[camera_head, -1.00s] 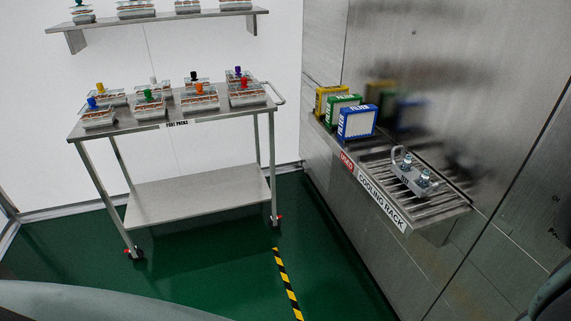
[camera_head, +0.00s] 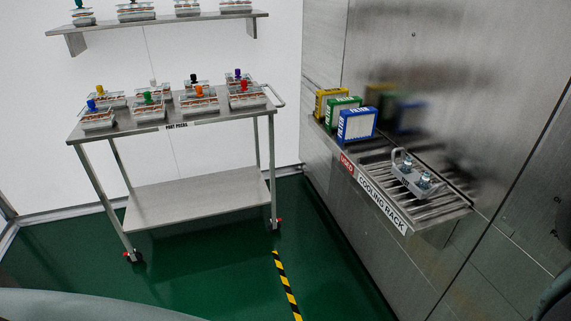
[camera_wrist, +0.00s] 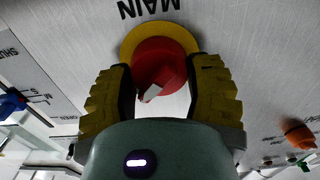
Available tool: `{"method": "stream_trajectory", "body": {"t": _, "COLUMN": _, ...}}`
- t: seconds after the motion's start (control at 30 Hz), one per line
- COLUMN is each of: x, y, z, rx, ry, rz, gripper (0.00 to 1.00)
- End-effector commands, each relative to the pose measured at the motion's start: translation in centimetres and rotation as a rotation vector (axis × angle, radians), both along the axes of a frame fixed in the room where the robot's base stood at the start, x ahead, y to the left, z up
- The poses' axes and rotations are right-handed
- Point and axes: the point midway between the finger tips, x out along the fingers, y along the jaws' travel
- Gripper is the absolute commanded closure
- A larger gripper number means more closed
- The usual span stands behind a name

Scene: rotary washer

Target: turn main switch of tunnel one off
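The main switch (camera_wrist: 159,66) is a red rotary knob with a white mark, on a yellow disc. It sits on a pale brushed panel, below the upside-down word "MAIN" in the wrist view. My gripper (camera_wrist: 160,85) has one yellow-and-black finger on each side of the red knob, with no clear gap between fingers and knob. The fingers hide the knob's sides. The head view shows neither the switch nor my gripper.
In the wrist view, an orange knob (camera_wrist: 299,133) lies right and a blue part (camera_wrist: 11,102) left. The head view shows a cart (camera_head: 198,193) with several containers, a cooling rack (camera_head: 440,213) with a metal part, three filters (camera_head: 357,126) and open green floor.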

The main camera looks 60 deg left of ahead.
Motion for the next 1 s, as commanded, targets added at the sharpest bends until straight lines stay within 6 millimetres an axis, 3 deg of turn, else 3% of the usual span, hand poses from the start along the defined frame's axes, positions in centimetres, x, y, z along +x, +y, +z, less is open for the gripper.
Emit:
{"method": "stream_trajectory", "body": {"t": 0.33, "x": 0.00, "y": 0.01, "z": -0.02, "rx": 0.000, "ry": 0.000, "rz": 0.000, "gripper": 0.84}}
{"method": "stream_trajectory", "body": {"t": 0.67, "x": 0.07, "y": 0.18, "z": -0.12, "rx": -0.052, "ry": 0.016, "rz": 0.002, "gripper": 0.85}}
{"method": "stream_trajectory", "body": {"t": 1.0, "x": 0.17, "y": 0.43, "z": -0.19, "rx": -0.292, "ry": 0.082, "rz": 0.006, "gripper": 0.85}}
